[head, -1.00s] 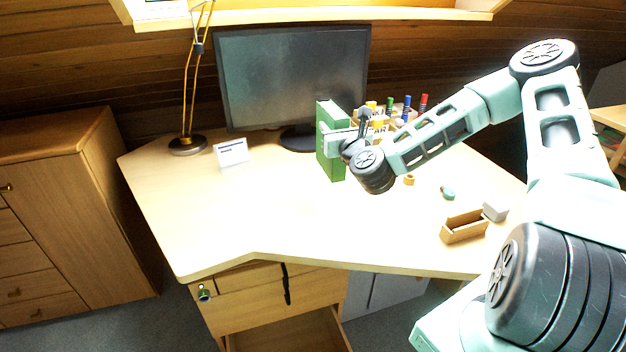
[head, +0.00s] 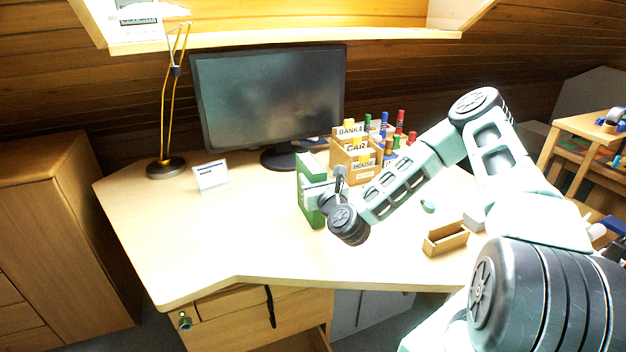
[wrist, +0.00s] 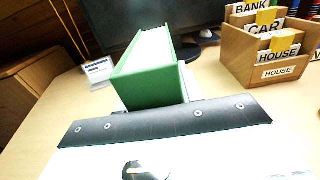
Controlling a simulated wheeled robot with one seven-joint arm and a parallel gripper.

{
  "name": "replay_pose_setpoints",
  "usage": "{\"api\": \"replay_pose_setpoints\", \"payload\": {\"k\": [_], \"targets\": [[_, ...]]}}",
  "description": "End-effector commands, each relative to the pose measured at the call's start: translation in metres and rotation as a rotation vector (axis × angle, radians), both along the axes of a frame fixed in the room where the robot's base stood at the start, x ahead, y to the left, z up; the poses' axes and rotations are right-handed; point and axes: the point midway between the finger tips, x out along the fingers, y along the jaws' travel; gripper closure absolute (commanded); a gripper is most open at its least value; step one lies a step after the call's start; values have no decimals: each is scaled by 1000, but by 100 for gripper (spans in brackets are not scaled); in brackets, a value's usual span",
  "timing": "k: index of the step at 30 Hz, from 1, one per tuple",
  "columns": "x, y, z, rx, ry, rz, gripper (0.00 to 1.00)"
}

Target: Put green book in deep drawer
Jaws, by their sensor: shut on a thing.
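The green book (head: 307,204) stands upright at the middle of the desk, in front of the monitor. My gripper (head: 316,190) is shut on it from the right side. In the wrist view the green book (wrist: 155,80) shows its green cover and pale page edge beyond my gripper (wrist: 165,112); the fingertips are mostly hidden there. I cannot tell whether the book's bottom touches the desk. The deep drawer (head: 305,342) under the desk is pulled open; only a part of it shows at the bottom edge of the head view.
A wooden card box (head: 355,160) with labelled dividers stands right of the book, pens behind it. A monitor (head: 268,98), lamp (head: 166,166) and white card (head: 211,175) are at the back. A small open wooden box (head: 445,240) lies at right. The desk's left front (head: 210,240) is clear.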

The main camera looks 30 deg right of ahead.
Motion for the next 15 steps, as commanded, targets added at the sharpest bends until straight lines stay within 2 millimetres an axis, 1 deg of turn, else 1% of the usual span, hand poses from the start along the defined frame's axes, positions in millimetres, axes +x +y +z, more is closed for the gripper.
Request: {"api": "replay_pose_setpoints", "payload": {"k": [4, 5, 6, 7, 15], "targets": [[0, 0, -3, 0, -3, 0, 100], [0, 0, -3, 0, 0, 0, 55], [0, 0, -2, 0, 0, 0, 44], [0, 0, -2, 0, 0, 0, 42], [0, 0, -1, 0, 0, 0, 42]]}}
